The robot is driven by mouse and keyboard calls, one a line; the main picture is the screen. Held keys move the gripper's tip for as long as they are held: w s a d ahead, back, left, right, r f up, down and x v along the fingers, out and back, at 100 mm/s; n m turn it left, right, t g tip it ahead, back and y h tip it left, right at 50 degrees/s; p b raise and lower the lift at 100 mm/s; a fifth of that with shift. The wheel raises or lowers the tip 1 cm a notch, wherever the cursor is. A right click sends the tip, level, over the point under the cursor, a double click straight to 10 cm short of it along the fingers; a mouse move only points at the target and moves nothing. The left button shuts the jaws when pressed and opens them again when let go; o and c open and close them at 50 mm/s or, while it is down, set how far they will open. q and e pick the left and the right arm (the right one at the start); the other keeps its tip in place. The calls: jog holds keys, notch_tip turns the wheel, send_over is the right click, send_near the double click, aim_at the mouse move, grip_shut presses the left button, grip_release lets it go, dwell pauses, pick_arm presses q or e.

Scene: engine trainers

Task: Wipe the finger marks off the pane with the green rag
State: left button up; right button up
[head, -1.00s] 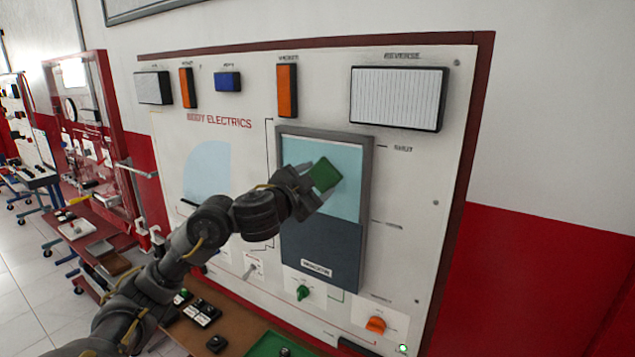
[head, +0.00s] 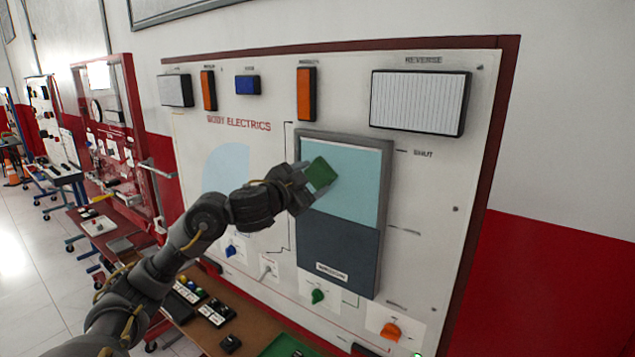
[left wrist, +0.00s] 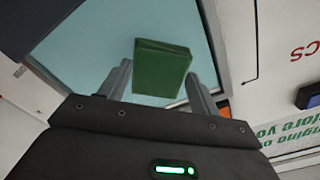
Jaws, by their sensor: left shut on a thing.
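The pane (head: 358,195) is a light blue sheet in a grey frame on the white board, with a dark blue-grey lower part. The green rag (head: 320,173) is a folded square pad at the upper left of the pane. My left gripper (head: 307,183) is shut on it. In the left wrist view the rag (left wrist: 161,68) sits between the two fingers, in front of the pane (left wrist: 95,45). I cannot tell whether it touches the glass. I make out no finger marks. My right gripper is not in view.
A green knob (head: 318,296) and an orange knob (head: 391,331) are low on the board. A striped white lamp (head: 420,101) and an orange lamp (head: 306,93) stick out above the pane. A brown bench top (head: 245,323) with switch blocks runs below.

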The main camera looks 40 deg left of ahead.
pick_arm(q)
jog(key=shift+a, duration=0.9)
jog(key=shift+s+d, duration=0.15)
jog(key=shift+s, duration=2.8)
jog(key=shift+s, duration=1.55)
